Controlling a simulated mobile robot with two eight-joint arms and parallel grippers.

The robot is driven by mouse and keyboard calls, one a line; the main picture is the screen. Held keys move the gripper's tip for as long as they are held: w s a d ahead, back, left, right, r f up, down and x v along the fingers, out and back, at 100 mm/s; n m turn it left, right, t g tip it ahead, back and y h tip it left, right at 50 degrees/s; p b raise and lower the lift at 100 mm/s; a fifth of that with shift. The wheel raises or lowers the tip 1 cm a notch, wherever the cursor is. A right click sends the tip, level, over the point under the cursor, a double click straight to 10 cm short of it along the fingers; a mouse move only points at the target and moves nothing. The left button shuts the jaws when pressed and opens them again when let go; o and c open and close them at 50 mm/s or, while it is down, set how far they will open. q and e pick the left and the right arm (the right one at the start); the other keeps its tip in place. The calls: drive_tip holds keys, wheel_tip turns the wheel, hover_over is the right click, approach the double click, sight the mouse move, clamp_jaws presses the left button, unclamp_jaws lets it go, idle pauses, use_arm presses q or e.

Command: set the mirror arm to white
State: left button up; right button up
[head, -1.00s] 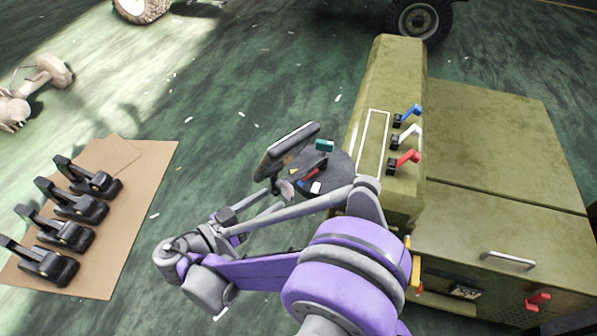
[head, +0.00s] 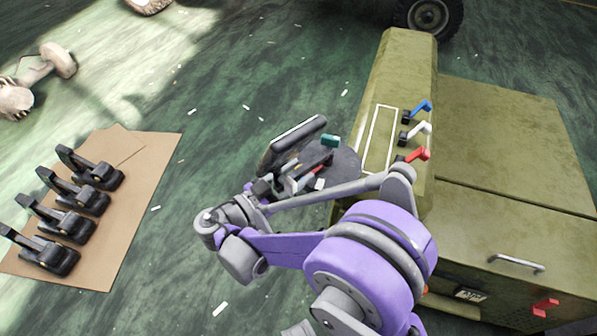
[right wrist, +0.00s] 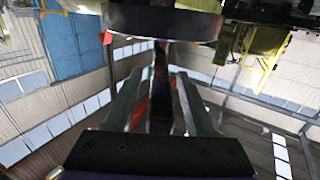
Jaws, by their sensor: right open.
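The mirror (head: 291,144) is a dark, tilted rectangular panel beside the green cabinet. It stands at the left of a dark round disc (head: 346,163). The disc bears a teal block (head: 332,141), a red mark and a white block (head: 319,184). The mirror arm runs low between mirror and disc, partly hidden by my right gripper. My right gripper (head: 283,185) is at the mirror's lower edge, left of the white block. In the right wrist view its open fingers (right wrist: 160,92) flank a dark bar with red beside it; contact is unclear. My left gripper is out of view.
The green cabinet (head: 500,150) carries blue (head: 421,107), white (head: 420,128) and red (head: 417,154) levers close to my right arm. A brown sheet (head: 150,165) with several black clamp-like parts lies at left. The floor between is mostly clear.

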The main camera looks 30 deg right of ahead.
drive_tip(key=shift+d, duration=0.4)
clamp_jaws()
idle(1.2)
